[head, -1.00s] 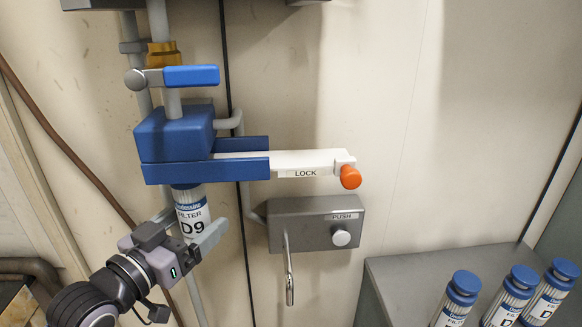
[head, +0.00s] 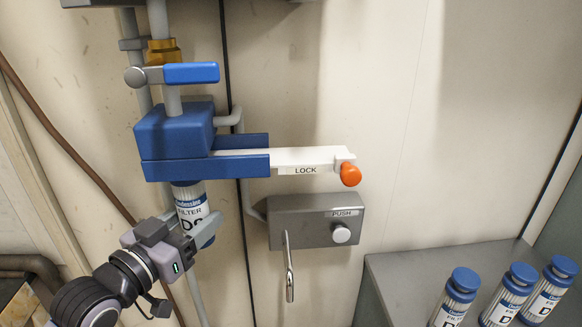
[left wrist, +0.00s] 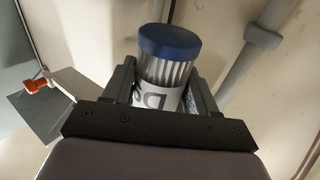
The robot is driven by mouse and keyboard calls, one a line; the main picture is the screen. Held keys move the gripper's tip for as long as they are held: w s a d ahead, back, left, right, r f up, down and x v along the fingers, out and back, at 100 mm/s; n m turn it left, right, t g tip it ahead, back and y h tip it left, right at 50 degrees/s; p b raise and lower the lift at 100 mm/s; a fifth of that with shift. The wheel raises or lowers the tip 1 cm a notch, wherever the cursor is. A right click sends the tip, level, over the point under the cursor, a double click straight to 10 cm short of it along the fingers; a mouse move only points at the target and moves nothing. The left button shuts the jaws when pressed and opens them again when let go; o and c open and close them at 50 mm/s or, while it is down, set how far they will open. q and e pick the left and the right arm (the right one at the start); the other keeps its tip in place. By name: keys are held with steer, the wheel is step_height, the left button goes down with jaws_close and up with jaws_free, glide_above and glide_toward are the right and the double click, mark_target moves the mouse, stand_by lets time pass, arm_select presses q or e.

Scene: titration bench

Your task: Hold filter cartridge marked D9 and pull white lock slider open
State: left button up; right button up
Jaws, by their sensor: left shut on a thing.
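The filter cartridge marked D9 (head: 189,197) hangs below the blue housing (head: 175,140), its top at the housing's underside. Its bottom leans slightly to the right, and the gripper covers part of the marking. My left gripper (head: 192,233) is shut around its lower part. In the left wrist view the cartridge's blue end cap (left wrist: 169,41) sticks out beyond the two fingers (left wrist: 162,90). The white lock slider (head: 300,160), labelled LOCK, reaches far out of the housing to the right, with an orange knob (head: 350,174) at its end. No gripper touches it. My right gripper is out of view.
A grey box with a PUSH button (head: 316,222) and a hooked metal spout sits on the wall below the slider. A blue-handled valve (head: 190,73) is above the housing. Three blue-capped cartridges (head: 505,295) stand at the grey shelf (head: 400,270), lower right. The wall around the knob is clear.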

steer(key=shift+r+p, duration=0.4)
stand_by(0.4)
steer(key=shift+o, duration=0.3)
